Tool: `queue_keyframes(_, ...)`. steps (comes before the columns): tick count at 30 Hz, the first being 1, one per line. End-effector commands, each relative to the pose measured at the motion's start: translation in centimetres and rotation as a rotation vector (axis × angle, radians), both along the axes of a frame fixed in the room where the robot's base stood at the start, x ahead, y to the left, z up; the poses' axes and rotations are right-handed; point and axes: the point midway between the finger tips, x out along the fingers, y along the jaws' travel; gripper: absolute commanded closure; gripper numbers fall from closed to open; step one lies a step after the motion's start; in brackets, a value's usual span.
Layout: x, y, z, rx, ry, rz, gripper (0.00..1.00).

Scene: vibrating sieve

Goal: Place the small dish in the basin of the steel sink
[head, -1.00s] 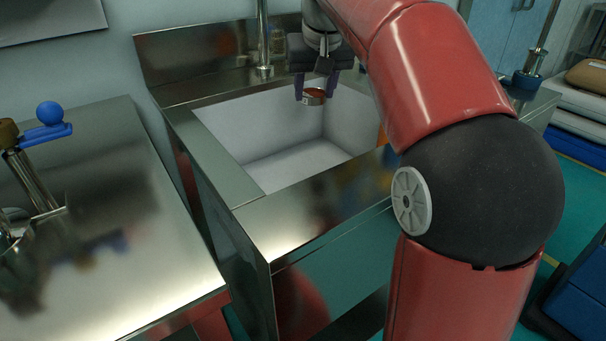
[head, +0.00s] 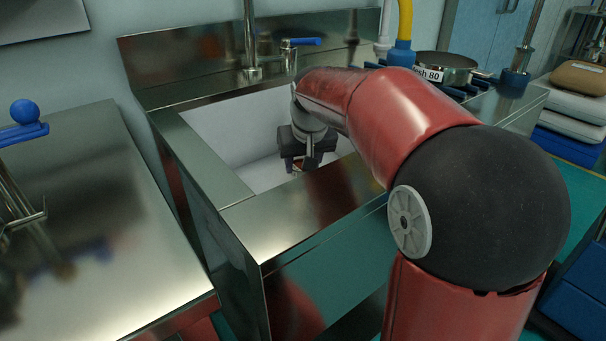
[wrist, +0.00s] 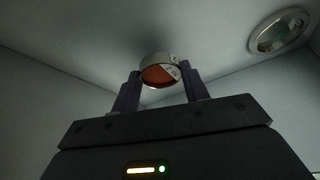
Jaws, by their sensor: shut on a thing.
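My gripper (head: 299,166) reaches down into the basin of the steel sink (head: 232,122). It is shut on the small dish (head: 297,169), which is mostly hidden behind the gripper in the head view. In the wrist view the small dish (wrist: 158,72) is a round metal dish with orange-brown contents and a white label, between the two dark fingers (wrist: 158,88). The pale basin floor (wrist: 85,55) lies beyond the dish, with a round drain (wrist: 279,31) to the right. I cannot tell whether the dish touches the floor.
A tap (head: 250,45) and a blue-handled valve (head: 300,43) stand at the back of the sink. A steel counter (head: 110,220) is to the left. A sieve marked 80 (head: 445,68) stands to the right. The basin's left part is clear.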

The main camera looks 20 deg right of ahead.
Motion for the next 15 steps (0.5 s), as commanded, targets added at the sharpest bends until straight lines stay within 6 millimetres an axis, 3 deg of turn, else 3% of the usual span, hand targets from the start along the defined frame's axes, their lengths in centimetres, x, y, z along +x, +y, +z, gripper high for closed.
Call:
queue_keyframes(3,-0.1,0.0,-2.1,0.0,0.005,0.0,0.77)
queue_keyframes(6,0.0,0.0,-2.9,0.0,0.003,0.0,0.77)
queue_keyframes(15,0.0,0.0,-3.1,0.0,0.002,0.0,0.77)
